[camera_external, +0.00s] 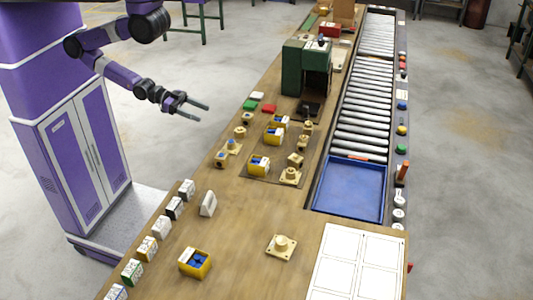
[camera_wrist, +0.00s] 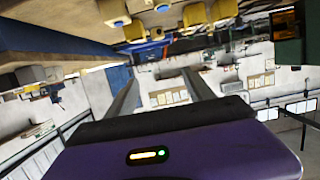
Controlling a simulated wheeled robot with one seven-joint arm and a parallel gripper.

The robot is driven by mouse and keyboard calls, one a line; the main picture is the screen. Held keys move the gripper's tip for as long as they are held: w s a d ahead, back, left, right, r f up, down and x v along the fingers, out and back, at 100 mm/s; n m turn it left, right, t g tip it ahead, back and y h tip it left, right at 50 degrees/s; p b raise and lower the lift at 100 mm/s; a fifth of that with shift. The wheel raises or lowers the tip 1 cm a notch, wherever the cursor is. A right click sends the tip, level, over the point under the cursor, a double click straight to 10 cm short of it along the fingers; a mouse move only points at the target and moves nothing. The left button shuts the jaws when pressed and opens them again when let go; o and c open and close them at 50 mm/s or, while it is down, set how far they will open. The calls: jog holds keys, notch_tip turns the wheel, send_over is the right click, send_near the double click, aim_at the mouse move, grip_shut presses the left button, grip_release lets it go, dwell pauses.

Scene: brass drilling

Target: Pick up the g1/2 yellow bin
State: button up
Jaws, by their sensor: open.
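Several small yellow bins with blue contents are on the wooden table. One yellow bin (camera_external: 195,263) stands alone near the front. Another yellow bin (camera_external: 258,165) is at mid-table, with a third yellow bin (camera_external: 273,135) behind it. Their labels are too small to read, so I cannot tell which is g1/2. My gripper (camera_external: 203,113) is open and empty, held out left of the table and apart from every bin. In the wrist view its two fingers (camera_wrist: 160,77) are spread with nothing between them.
The wooden table (camera_external: 230,225) also holds brass fittings (camera_external: 282,246), small labelled boxes (camera_external: 148,248) along its left edge and a green machine (camera_external: 305,68). A blue tray (camera_external: 350,188) sits at the end of the roller conveyor (camera_external: 363,110). White sheets (camera_external: 358,265) lie front right.

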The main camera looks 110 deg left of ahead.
jog(key=o, duration=0.6)
